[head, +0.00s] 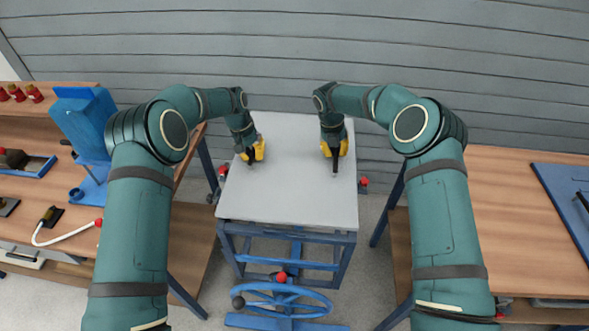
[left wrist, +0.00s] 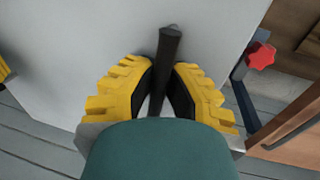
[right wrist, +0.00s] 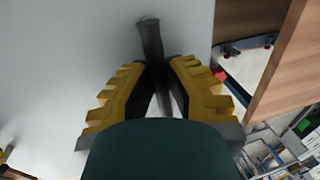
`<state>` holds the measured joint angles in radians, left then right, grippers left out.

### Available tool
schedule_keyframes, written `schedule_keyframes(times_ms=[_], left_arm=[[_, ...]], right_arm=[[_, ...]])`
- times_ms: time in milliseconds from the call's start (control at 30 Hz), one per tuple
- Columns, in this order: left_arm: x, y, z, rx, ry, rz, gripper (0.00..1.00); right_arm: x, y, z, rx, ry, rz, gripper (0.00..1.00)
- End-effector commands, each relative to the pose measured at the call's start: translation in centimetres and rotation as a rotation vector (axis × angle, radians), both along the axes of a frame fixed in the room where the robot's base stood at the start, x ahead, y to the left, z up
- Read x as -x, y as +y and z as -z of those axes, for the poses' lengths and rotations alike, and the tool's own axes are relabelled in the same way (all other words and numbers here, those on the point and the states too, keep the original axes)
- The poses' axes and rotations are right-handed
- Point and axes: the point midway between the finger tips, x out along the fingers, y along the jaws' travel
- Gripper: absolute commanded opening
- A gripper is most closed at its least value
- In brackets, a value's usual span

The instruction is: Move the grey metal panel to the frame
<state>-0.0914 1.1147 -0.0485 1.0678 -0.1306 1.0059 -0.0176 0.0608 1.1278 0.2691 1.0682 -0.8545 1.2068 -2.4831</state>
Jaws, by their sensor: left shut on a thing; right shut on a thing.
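The flat grey metal panel (head: 290,185) lies level over the blue frame (head: 287,263) in the middle of the head view. I cannot tell whether it rests on the frame or is just above it. My left gripper (head: 251,153) is shut on a dark handle (left wrist: 169,45) on the panel's left part. My right gripper (head: 335,150) is shut on a second dark handle (right wrist: 151,40) on the panel's right part. The yellow fingers close around the handles in both wrist views.
A blue handwheel (head: 285,300) sits below the frame. Red knobs (head: 363,181) flank the panel. A wooden bench with a blue machine (head: 85,125) stands at left. Another wooden table (head: 510,215) with a blue mat (head: 570,200) stands at right. A grey slatted wall (head: 290,50) is behind.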

Motion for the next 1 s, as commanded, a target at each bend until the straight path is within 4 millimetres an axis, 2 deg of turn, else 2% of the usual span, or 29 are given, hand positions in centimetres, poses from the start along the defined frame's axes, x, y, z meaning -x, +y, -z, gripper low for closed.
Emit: schedule_keyframes(times_ms=[333, 1000], left_arm=[[-1.24, 0.1, 0.12, -0.001, -0.002, -0.001, 0.0], [-1.3, 0.09, 0.64, -0.001, -0.001, -0.001, 0.0]], right_arm=[[-1.21, -0.08, 0.15, 0.001, -0.001, 0.001, 0.0], [-1.3, -0.11, 0.65, 0.001, -0.001, 0.001, 0.0]])
